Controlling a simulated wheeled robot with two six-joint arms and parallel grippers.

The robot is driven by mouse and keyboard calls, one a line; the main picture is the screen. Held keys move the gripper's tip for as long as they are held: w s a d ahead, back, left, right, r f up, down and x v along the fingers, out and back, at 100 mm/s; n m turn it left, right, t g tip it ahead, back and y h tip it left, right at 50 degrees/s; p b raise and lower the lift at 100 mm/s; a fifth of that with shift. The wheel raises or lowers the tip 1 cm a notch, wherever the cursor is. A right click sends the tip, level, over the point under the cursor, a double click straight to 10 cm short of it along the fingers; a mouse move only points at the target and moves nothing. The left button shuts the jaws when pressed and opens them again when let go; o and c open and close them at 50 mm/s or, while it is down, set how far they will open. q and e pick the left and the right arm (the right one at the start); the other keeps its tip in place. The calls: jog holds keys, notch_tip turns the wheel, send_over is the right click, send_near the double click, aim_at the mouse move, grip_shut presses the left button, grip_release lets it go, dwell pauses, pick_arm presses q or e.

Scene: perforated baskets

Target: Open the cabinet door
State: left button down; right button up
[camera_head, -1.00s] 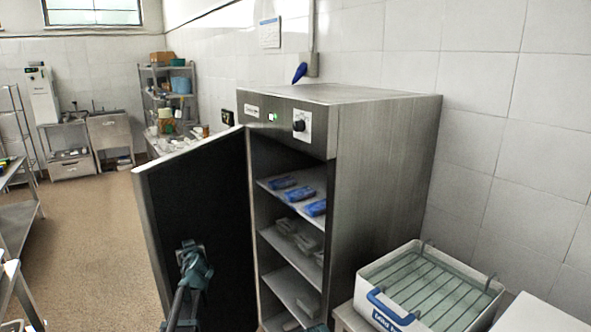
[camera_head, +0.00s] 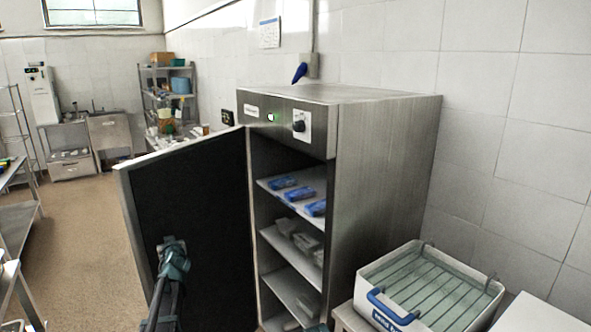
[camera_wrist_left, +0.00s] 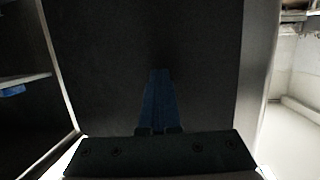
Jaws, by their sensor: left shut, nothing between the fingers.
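The steel cabinet (camera_head: 385,170) stands against the tiled wall. Its door (camera_head: 195,215) is swung wide open to the left, with its dark inner face towards me. My left gripper (camera_head: 172,245) is in front of that inner face, low and near the door's free edge. In the left wrist view, the door's dark inner face (camera_wrist_left: 200,50) fills the middle, and the left gripper's fingers (camera_wrist_left: 158,75) are together and empty, pointing at it. Whether they touch the door is too dark to tell. A teal piece at the bottom edge of the head view may be my right arm; its gripper does not show.
Cabinet shelves (camera_head: 290,240) hold blue packs (camera_head: 297,193) and pale items. A white box with a wire rack (camera_head: 425,285) stands at the lower right. A steel table (camera_head: 15,190) is at the left. The floor (camera_head: 85,240) left of the door is clear.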

aim_at(159, 239)
pick_arm(q)
jog(key=a, duration=0.1)
jog(key=w+a, duration=0.1)
jog(key=a, duration=0.1)
jog(key=w+a, duration=0.1)
jog(key=shift+a, duration=0.3)
jog(key=w+a, duration=0.6)
jog(key=a, duration=0.4)
jog(key=shift+w, duration=0.3)
jog(key=w+a, duration=0.4)
jog(key=shift+a, duration=0.2)
jog(key=shift+w, duration=0.1)
